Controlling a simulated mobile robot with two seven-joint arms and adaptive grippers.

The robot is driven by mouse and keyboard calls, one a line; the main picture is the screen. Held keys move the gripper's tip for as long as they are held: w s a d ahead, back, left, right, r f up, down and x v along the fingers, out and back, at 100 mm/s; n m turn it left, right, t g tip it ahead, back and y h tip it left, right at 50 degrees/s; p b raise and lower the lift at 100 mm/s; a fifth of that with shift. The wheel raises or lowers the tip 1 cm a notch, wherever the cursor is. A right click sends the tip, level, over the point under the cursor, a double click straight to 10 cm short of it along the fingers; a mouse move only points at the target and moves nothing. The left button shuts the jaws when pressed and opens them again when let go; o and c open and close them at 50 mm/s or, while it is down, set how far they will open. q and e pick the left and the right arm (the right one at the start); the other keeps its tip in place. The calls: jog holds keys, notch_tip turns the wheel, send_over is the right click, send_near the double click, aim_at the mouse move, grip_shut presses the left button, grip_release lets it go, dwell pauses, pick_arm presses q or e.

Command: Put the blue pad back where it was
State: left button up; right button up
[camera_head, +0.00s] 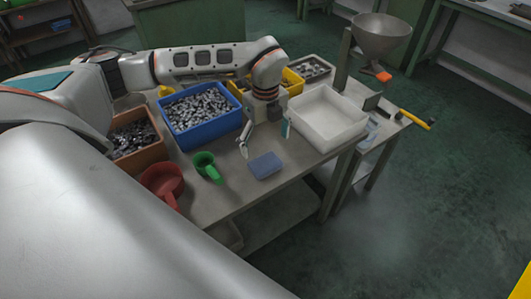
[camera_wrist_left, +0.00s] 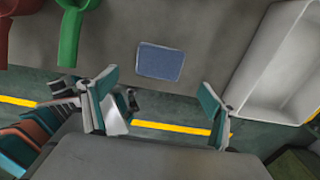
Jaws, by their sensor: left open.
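The blue pad (camera_head: 265,165) lies flat on the grey table (camera_head: 225,190), near its front edge, between the green scoop (camera_head: 206,166) and the white bin (camera_head: 325,118). It also shows in the left wrist view, where the blue pad (camera_wrist_left: 160,62) lies beyond the fingertips and between their lines. My left gripper (camera_head: 265,143) hangs above the table just behind the pad, fingers spread and empty. In the left wrist view the left gripper (camera_wrist_left: 160,105) is open with nothing between its fingers. My right gripper is not in view.
A red scoop (camera_head: 163,183) lies left of the green one. A blue bin (camera_head: 201,113) and a brown bin (camera_head: 135,135) of metal parts stand behind. A yellow bin (camera_head: 290,82) stands farther back. A funnel (camera_head: 380,36) rises at the right. Bare tabletop surrounds the pad.

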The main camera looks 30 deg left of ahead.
pick_arm(q)
jog(key=shift+r, duration=1.9)
jog(key=shift+s, duration=0.1)
